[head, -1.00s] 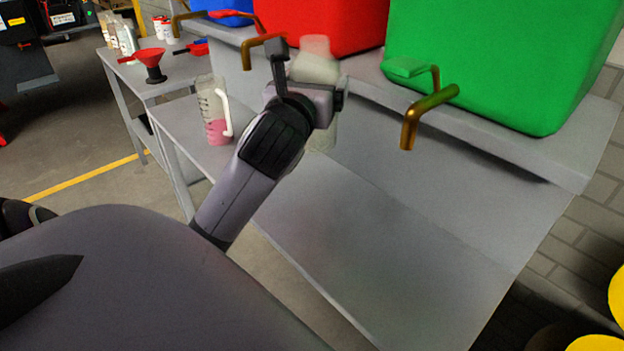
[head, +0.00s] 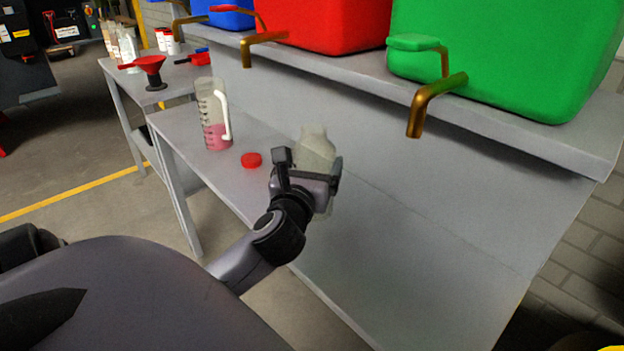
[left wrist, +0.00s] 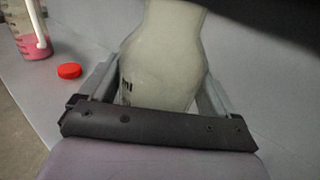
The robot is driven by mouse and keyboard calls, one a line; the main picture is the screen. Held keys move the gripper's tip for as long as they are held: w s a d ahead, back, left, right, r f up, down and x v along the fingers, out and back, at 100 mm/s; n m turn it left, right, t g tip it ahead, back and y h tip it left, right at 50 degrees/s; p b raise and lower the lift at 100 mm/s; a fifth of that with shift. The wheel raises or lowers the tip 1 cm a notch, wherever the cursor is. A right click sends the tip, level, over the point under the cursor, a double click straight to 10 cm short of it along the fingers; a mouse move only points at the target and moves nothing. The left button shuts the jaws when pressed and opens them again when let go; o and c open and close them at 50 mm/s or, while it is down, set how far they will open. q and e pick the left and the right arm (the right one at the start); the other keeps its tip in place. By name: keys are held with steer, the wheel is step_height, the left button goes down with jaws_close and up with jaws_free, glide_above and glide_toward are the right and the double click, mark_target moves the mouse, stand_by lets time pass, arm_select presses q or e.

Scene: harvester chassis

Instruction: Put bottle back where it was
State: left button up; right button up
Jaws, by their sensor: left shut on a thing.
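A translucent whitish bottle (head: 315,152) is held upright or nearly so in my left gripper (head: 311,178), above or at the grey bench; I cannot tell whether its base touches. In the left wrist view the bottle (left wrist: 163,55) fills the space between the two fingers of my left gripper (left wrist: 163,90), which is shut on it. The bottle's mouth appears uncapped. A red cap (head: 251,160) lies on the bench left of the bottle, and it also shows in the left wrist view (left wrist: 69,71). My right gripper is not in view.
A measuring jug (head: 214,115) with pink liquid stands left on the lower bench (head: 400,265). Green (head: 510,60), red (head: 320,25) and blue (head: 231,15) containers with brass taps sit on the shelf above. The bench is clear to the right.

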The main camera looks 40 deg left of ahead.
arm_select(q)
step_height(320, 180, down, 2)
steer(key=shift+f, duration=0.4)
steer(key=o, duration=1)
steer(key=shift+r, duration=0.25)
steer(key=shift+s+d+f, duration=0.1)
steer(key=shift+s+d, duration=0.05)
steer(key=shift+s, duration=0.1)
steer(key=b+v, duration=0.1)
steer(key=v, duration=1)
steer(key=shift+s, duration=0.2)
steer(key=shift+d, duration=0.1)
